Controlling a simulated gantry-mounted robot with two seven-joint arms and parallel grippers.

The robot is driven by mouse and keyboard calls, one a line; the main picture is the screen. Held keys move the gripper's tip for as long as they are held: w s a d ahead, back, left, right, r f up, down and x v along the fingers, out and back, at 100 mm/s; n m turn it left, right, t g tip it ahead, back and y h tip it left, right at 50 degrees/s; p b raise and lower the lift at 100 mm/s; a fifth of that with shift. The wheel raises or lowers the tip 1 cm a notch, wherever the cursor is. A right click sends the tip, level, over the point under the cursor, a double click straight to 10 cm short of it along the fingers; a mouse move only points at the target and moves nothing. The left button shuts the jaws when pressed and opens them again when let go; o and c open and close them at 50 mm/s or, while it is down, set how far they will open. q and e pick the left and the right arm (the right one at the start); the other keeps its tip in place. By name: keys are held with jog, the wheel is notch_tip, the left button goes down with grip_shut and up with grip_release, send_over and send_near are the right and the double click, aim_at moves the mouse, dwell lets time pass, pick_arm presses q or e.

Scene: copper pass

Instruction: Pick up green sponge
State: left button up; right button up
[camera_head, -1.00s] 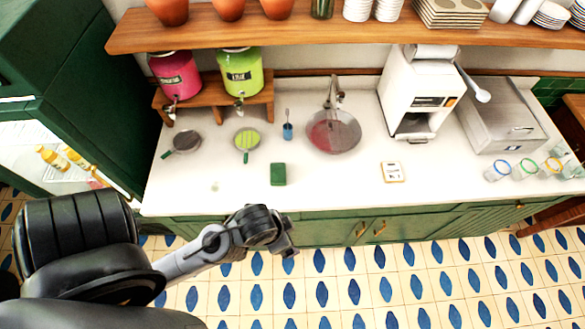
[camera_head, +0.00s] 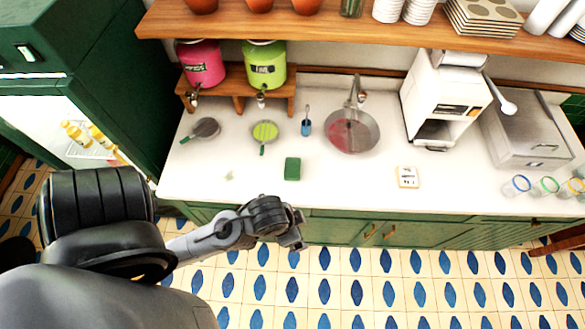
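The green sponge (camera_head: 292,168) is a small dark green block lying on the white countertop near its front edge, left of the middle. My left gripper (camera_head: 301,229) is in front of the counter's front edge, below the sponge in the picture and apart from it. Its fingers are small and dark, and I cannot tell whether they are open or shut. My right gripper is not in the picture.
A round sink (camera_head: 351,131) with a tap lies behind and right of the sponge. A blue cup (camera_head: 306,127), a green strainer (camera_head: 264,132) and a dark pan (camera_head: 206,129) stand behind it. A coaster (camera_head: 408,177) lies right. Counter around the sponge is clear.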

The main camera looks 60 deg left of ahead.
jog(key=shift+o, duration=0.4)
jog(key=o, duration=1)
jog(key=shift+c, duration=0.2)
